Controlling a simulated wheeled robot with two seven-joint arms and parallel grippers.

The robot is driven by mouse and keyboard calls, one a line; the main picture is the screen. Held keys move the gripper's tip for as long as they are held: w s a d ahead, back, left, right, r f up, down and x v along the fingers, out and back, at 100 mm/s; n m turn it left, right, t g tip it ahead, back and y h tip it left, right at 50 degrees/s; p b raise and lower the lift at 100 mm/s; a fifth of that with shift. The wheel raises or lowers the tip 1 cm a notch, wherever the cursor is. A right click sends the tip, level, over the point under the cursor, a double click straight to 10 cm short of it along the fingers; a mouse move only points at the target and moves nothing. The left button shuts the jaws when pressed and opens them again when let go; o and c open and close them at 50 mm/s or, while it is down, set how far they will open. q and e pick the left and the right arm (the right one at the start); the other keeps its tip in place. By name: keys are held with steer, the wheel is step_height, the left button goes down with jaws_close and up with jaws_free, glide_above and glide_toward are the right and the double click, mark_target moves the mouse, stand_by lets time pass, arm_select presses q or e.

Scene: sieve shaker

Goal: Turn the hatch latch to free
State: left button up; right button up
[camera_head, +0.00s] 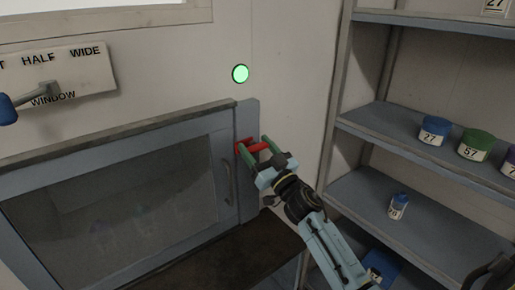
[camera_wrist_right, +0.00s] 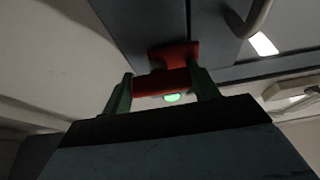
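The red hatch latch (camera_head: 254,147) sits on the grey-blue post at the right side of the hatch (camera_head: 214,135), level with its upper part. The hatch has a dark glass pane and a curved handle (camera_head: 227,184), and looks closed. My right gripper (camera_head: 257,150) is at the latch, its green fingers on either side of the red bar. In the right wrist view the latch (camera_wrist_right: 165,80) spans most of the gap between the fingertips (camera_wrist_right: 162,88). Whether both fingers press on it cannot be told. My left gripper is not in view.
A round green light (camera_head: 240,74) is on the wall above the latch. A window lever with a blue knob (camera_head: 8,109) is at the left, by a labelled plate (camera_head: 85,72). Shelves (camera_head: 400,137) with blue, green and purple jars stand at the right. A dark ledge (camera_head: 235,262) lies below the hatch.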

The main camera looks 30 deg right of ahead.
steer(key=c, duration=0.3)
steer(key=shift+c, duration=0.2)
steer(key=shift+n, duration=0.3)
steer(key=n+y, duration=0.2)
steer(key=n, duration=0.1)
steer(key=n+g+y, duration=0.1)
steer(key=n, duration=0.2)
steer(key=shift+y+p, duration=0.4)
steer(key=n+g+y, duration=0.1)
steer(key=n, duration=0.2)
steer(key=n+g+y+p, duration=0.1)
steer(key=n, duration=0.2)
steer(key=n+g+p, duration=0.1)
steer(key=n, duration=0.2)
steer(key=n+g+y+p, duration=0.1)
steer(key=n, duration=0.1)
steer(key=shift+r+n+p, duration=0.1)
steer(key=shift+n+p, duration=0.25)
steer(key=shift+n, duration=0.05)
steer(key=shift+n+g+p, duration=0.8)
steer(key=shift+n+p, duration=0.5)
steer(key=shift+n, duration=0.8)
